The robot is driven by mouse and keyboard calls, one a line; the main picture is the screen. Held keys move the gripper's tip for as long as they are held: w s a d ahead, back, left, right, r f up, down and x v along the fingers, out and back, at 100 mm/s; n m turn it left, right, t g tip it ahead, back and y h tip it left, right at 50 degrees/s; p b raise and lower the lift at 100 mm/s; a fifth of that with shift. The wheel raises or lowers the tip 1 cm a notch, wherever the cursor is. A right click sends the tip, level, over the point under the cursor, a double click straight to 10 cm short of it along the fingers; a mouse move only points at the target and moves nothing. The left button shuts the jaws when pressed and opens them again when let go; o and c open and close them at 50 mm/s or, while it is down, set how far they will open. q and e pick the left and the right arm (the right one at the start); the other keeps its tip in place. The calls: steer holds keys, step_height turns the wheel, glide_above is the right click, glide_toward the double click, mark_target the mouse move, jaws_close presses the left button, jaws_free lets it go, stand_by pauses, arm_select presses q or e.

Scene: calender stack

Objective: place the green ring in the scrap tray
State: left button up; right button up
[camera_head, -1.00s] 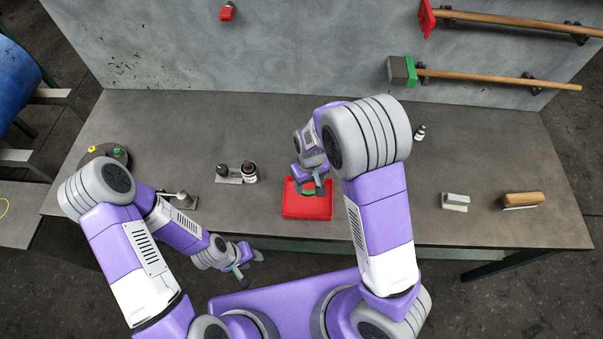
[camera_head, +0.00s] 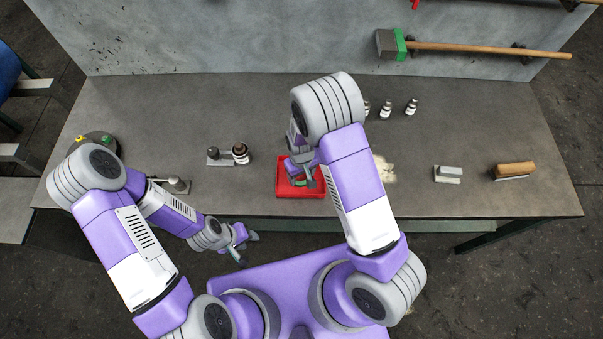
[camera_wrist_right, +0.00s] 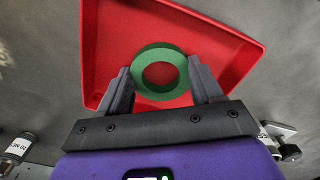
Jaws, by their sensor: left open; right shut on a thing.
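The green ring (camera_wrist_right: 137,72) is held between the fingertips of my right gripper (camera_wrist_right: 160,68), which is shut on it. In the right wrist view the ring lies over the floor of the red tray (camera_wrist_right: 215,40), inside its outline. I cannot tell whether the ring touches the tray floor. In the head view the red tray (camera_head: 287,191) sits near the bench's front edge, with my right gripper (camera_head: 305,182) over it, partly hiding it. My left gripper (camera_head: 247,243) is open and empty, in front of the bench edge, left of the tray.
Left of the tray stand a holder with a dark knob (camera_head: 213,154) and a bottle (camera_head: 240,153). Small bottles (camera_head: 411,106) stand behind my right arm. A pale patch (camera_head: 385,170), a grey block (camera_head: 448,174) and a wooden-backed brush (camera_head: 514,171) lie right.

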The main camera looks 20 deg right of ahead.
steer(key=shift+f, duration=0.15)
steer(key=o, duration=1.1)
steer(key=shift+o, duration=0.2)
steer(key=shift+r, duration=0.3)
step_height(320, 180, up, 12)
steer(key=shift+p, duration=0.4)
steer(key=shift+f, duration=0.1)
